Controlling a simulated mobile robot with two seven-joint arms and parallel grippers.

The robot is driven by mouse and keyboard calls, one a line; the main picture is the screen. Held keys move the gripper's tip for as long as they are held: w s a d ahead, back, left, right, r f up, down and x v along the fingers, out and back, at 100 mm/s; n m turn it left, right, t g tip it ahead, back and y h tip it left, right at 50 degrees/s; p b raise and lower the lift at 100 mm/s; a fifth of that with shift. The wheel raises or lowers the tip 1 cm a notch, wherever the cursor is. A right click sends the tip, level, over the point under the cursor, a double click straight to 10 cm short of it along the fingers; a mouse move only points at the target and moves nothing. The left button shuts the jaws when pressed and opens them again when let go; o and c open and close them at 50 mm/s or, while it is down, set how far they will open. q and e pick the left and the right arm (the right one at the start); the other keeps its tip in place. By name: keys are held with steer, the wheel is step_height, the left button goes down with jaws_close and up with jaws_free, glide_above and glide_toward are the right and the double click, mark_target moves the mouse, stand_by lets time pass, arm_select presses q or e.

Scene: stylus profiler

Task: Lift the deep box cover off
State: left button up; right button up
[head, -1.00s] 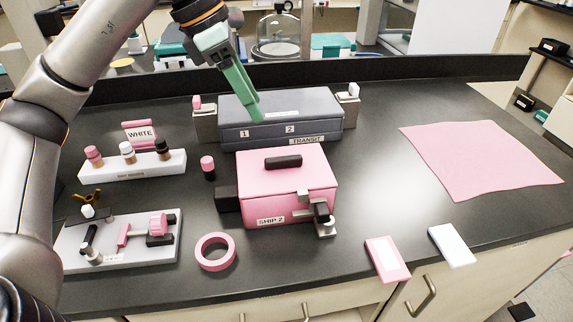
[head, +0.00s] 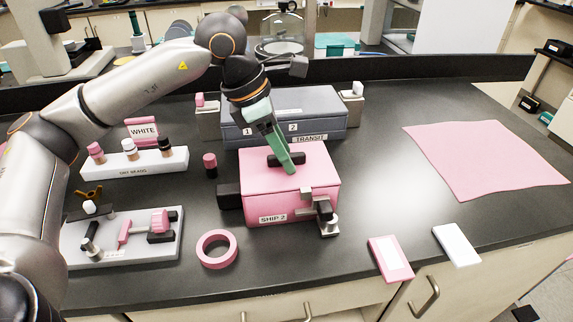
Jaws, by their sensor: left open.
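A pink box (head: 262,203) labelled SHIP 2 stands on the dark bench. Its pink cover (head: 318,172) carries a dark bar handle (head: 299,158) on top. A metal and black latch (head: 324,212) sits at the box's front right corner, and a black block (head: 229,196) is at its left side. My left gripper (head: 290,168) is open, with its green fingers pointing down at the handle and hiding its middle. I cannot tell whether the fingers touch the handle. My right gripper is not in view.
A long grey TRANSIT box (head: 330,128) stands close behind the pink box, between two beige holders. A vial rack (head: 135,164), a fixture plate (head: 160,250) and a pink tape ring (head: 217,262) are at left. A pink cloth (head: 485,160) lies at right.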

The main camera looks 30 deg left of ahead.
arm_select(q)
steer(key=shift+c, duration=0.3)
jaws_close()
stand_by(0.3)
